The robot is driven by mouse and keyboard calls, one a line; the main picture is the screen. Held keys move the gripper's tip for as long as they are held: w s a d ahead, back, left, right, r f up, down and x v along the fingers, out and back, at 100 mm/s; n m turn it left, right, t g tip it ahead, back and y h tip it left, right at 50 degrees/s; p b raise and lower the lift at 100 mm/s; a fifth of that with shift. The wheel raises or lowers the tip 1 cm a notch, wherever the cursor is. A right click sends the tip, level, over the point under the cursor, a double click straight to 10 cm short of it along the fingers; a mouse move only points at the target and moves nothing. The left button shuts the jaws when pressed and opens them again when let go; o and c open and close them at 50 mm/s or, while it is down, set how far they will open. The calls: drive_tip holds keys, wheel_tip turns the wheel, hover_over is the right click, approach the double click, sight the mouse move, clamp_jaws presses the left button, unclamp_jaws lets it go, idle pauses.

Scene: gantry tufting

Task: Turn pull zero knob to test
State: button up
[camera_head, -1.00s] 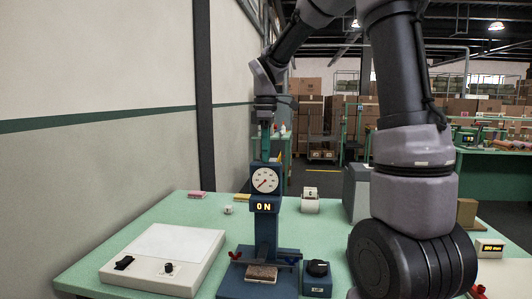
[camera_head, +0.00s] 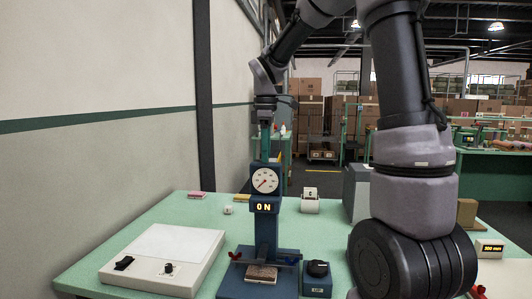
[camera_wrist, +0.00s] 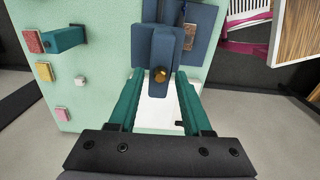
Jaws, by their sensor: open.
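A blue gauge stand (camera_head: 266,230) on the green table carries a round white dial with a red needle and a display reading ON. A small blue box with a black knob (camera_head: 317,268) stands to the right of its base; I cannot read its marks. My gripper (camera_head: 265,158) is open and points down just above the dial housing. In the wrist view its green fingers (camera_wrist: 158,82) lie on either side of the stand's blue top, with a brass knob (camera_wrist: 160,75) between them. Contact cannot be told.
A white panel (camera_head: 165,255) with two black controls lies at the left. A pink block (camera_head: 196,195), a yellow block (camera_head: 242,197) and a white roll device (camera_head: 310,202) sit behind. A grey box (camera_head: 356,195) is partly behind my arm. A wall runs along the left.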

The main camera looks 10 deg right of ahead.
wheel_tip(320, 180, up, 11)
drive_tip(key=shift+f, duration=0.15)
idle(0.4)
drive_tip(key=s+d+f+m+t+y, duration=0.1)
drive_tip(key=s+d+f+m+t, duration=0.1)
drive_tip(key=s+m, duration=0.7)
drive_tip(key=s+d+f+m+t+y, duration=0.1)
drive_tip(key=s+d+m+t, duration=0.2)
drive_tip(key=s+m+t, duration=0.2)
drive_tip(key=s+m, duration=0.3)
drive_tip(key=s, duration=0.3)
drive_tip(key=shift+d+f+m, duration=0.35)
drive_tip(key=shift+f+m, duration=0.05)
drive_tip(key=shift+o, duration=0.3)
